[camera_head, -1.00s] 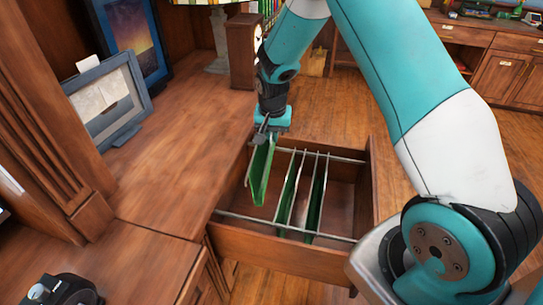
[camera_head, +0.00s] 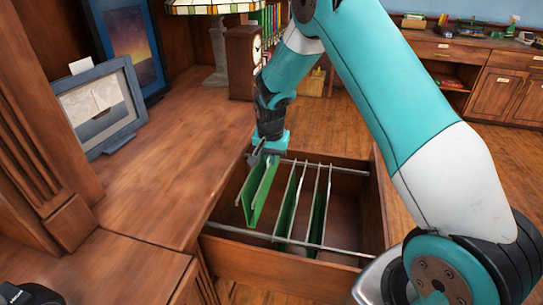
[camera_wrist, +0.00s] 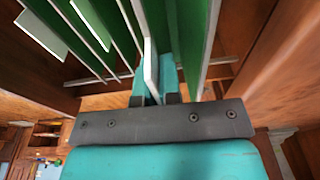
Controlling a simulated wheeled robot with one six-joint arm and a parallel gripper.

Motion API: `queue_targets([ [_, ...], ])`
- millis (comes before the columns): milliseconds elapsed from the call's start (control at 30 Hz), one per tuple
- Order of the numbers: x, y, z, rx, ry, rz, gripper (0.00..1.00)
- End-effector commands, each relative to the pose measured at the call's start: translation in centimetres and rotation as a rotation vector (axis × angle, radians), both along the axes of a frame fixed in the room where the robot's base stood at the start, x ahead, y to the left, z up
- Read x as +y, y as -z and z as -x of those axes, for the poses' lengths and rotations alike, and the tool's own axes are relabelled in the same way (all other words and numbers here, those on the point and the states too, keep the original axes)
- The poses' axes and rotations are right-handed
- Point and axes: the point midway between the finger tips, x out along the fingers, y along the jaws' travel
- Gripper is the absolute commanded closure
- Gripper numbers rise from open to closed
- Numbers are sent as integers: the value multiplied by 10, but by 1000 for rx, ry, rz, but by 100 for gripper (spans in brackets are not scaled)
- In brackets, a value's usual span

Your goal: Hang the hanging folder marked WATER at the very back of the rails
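My gripper (camera_head: 264,152) is at the left part of the open drawer, by the far rail (camera_head: 340,169). It is shut on the top bar of a green hanging folder (camera_head: 256,196), which hangs below it with its two sides spread. In the wrist view my fingers (camera_wrist: 154,85) close on a pale bar. Two other green folders (camera_head: 287,208) (camera_head: 319,207) hang across the rails to the right, apart from the held one. The near rail (camera_head: 230,230) crosses the drawer front. No folder marking is legible, and I cannot tell whether the held folder's bar touches the rails.
The wooden drawer (camera_head: 290,267) has free room right of the folders. A desk top (camera_head: 165,180) adjoins it on the left, with a picture frame (camera_head: 100,105). A clock (camera_head: 243,60) and a lamp (camera_head: 205,8) stand behind.

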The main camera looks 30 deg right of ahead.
Motion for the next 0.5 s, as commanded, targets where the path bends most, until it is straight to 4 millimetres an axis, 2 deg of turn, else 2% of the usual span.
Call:
queue_targets([
  [33, 0, 9, 0, 0, 0, 0, 100],
  [500, 0, 52, 0, 0, 0, 0, 100],
])
